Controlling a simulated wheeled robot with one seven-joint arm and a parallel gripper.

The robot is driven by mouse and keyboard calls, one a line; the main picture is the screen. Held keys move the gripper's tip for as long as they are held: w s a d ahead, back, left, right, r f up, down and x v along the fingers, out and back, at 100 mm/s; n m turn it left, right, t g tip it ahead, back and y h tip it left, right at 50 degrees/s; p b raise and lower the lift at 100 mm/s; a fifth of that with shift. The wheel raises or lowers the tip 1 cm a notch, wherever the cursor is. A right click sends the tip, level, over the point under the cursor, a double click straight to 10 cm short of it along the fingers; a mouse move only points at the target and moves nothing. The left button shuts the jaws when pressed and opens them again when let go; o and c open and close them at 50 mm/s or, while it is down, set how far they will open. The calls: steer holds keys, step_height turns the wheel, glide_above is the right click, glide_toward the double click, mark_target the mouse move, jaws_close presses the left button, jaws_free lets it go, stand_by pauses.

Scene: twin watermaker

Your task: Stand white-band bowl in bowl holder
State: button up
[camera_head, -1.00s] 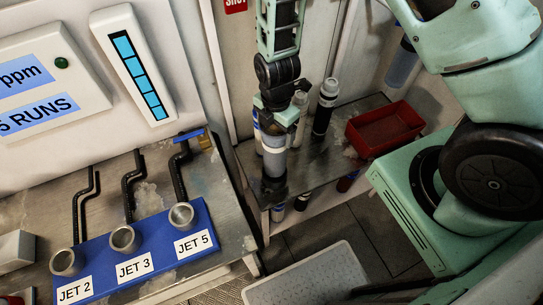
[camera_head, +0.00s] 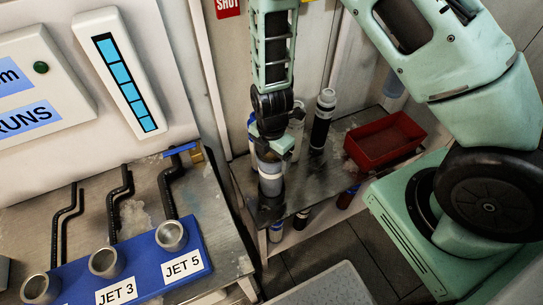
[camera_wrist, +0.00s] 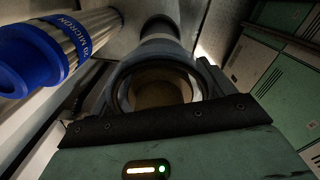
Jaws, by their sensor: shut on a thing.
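My gripper (camera_head: 270,160) hangs at the left end of a metal shelf and is shut on the white-band bowl. The bowl (camera_head: 270,184) is a greyish cylinder with a pale band, about upright in the head view. In the wrist view its open round mouth (camera_wrist: 158,72) faces the camera between my fingers, and the pale band (camera_wrist: 160,42) shows farther down. A dark piece (camera_head: 268,210) is at the bowl's lower end; I cannot tell whether it is the bowl's base or the bowl holder. No other bowl holder can be made out clearly.
A dark bottle with a white cap (camera_head: 322,120) and a red tray (camera_head: 385,140) stand on the shelf (camera_head: 312,185). A blue-ended MICRON cartridge (camera_wrist: 60,50) is close at left in the wrist view. A blue jet block (camera_head: 140,265) sits on the left bench.

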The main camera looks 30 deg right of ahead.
steer(key=shift+f, duration=0.15)
steer(key=o, duration=1.5)
steer(key=shift+o, duration=0.2)
step_height(320, 180, up, 12)
steer(key=shift+r+b, duration=0.15)
steer(key=shift+b, duration=0.5)
steer(key=s+a+r+m, duration=0.3)
steer(key=s+r+m, duration=0.4)
steer(key=s, duration=0.2)
steer(key=s+a+r+m, duration=0.3)
steer(key=s+r+m, duration=0.4)
steer(key=s, duration=0.2)
steer(key=shift+a+m+y, duration=0.15)
steer(key=shift+m+y, duration=0.15)
steer(key=shift+m, duration=0.1)
steer(key=shift+r, duration=0.1)
